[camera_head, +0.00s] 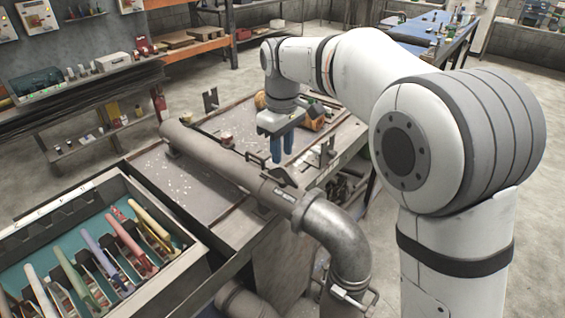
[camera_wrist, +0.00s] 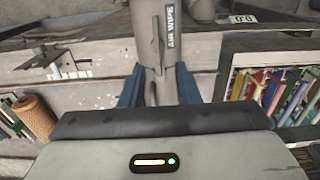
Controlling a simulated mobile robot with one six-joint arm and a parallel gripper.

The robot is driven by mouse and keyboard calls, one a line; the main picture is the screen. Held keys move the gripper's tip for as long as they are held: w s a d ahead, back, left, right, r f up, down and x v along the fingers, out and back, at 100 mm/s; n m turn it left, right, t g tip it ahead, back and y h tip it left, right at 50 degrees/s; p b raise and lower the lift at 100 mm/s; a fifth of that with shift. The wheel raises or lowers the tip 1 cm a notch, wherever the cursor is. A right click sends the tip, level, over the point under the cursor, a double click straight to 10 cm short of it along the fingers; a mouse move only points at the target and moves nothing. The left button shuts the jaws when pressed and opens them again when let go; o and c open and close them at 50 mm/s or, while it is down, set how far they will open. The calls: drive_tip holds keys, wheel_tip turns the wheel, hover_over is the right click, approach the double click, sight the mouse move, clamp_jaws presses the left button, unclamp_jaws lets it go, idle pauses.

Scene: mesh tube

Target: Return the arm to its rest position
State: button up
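My white arm reaches in from the right in the head view, with the wrist bent down and my gripper (camera_head: 282,160) pointing at the bench. The gripper's two blue fingers stand apart with nothing held between them. The wrist view also shows my gripper (camera_wrist: 160,78) with its fingers spread on either side of a grey pipe marked AIR WIPE (camera_wrist: 162,40). The pipe (camera_head: 225,160) runs across the metal bench, close to the fingertips in the head view. I cannot tell whether the fingertips touch it.
A tray (camera_head: 190,275) of coloured-handled tools lies at lower left. A pipe elbow (camera_head: 340,235) bends down in front. A brown roll (camera_head: 312,122) lies on the bench behind my gripper. A blue-topped table (camera_head: 420,32) and an orange-framed shelf (camera_head: 190,48) stand farther back.

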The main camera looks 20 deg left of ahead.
drive_tip(key=shift+r, duration=0.5)
drive_tip(key=shift+d+r, duration=0.1)
drive_tip(key=shift+d, duration=0.25)
drive_tip(key=s+d+r+m+t, duration=0.1)
drive_tip(key=s+d+m, duration=0.2)
drive_tip(key=d, duration=0.6)
drive_tip(key=s+d+m, duration=0.3)
drive_tip(key=d, duration=0.6)
drive_tip(key=s+d+f+m+t, duration=0.1)
drive_tip(key=s+d+f+m, duration=0.2)
drive_tip(key=s+d, duration=0.3)
drive_tip(key=s+d+f+m+t, duration=0.1)
drive_tip(key=s+d+f+m, duration=0.2)
drive_tip(key=s+d, duration=0.4)
drive_tip(key=shift+s+d+f+m, duration=0.15)
drive_tip(key=shift+s+f+m, duration=0.2)
drive_tip(key=shift+m, duration=0.45)
